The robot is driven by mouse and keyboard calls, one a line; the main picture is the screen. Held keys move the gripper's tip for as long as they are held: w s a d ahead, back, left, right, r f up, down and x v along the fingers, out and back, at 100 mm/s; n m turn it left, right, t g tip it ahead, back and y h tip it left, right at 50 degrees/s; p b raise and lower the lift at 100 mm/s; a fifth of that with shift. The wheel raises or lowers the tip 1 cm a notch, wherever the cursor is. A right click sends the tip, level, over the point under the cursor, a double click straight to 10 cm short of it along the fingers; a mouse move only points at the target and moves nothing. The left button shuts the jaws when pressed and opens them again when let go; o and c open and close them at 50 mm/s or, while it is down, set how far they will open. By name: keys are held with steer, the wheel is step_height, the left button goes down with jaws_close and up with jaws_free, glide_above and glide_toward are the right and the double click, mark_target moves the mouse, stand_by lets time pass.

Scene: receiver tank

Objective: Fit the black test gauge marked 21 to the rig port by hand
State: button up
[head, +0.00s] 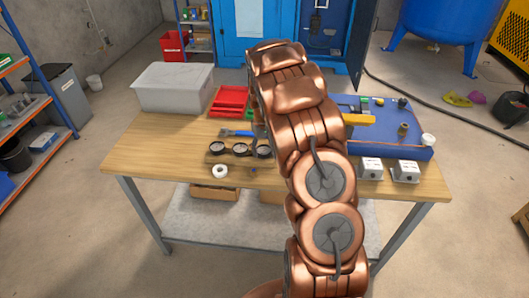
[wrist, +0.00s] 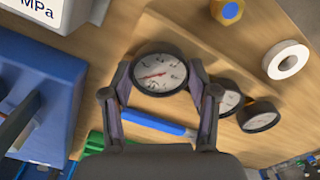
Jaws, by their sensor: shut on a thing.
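My gripper (wrist: 160,70) is shut on a round black-rimmed gauge (wrist: 160,74) with a white dial and a red needle. The fingers sit on either side of its rim. In the head view this gauge (head: 264,151) is the rightmost of three, at the wooden rack, partly beside my arm. Two similar gauges, one (wrist: 228,98) partly behind a finger and one (wrist: 259,117) clear, stand to the right in the wrist view. No number 21 is readable. The rig port cannot be made out for certain; a brass fitting (head: 403,130) stands in the blue tray (head: 424,152).
A white tape roll (head: 220,171) and a brass hex piece with a blue centre (wrist: 228,10) lie near the gauges. White boxes (head: 371,168) stand at the bench's right front. A grey bin (head: 173,87) and red trays (head: 230,101) are at the back. The bench's left front is clear.

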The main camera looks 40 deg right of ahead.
jaws_close()
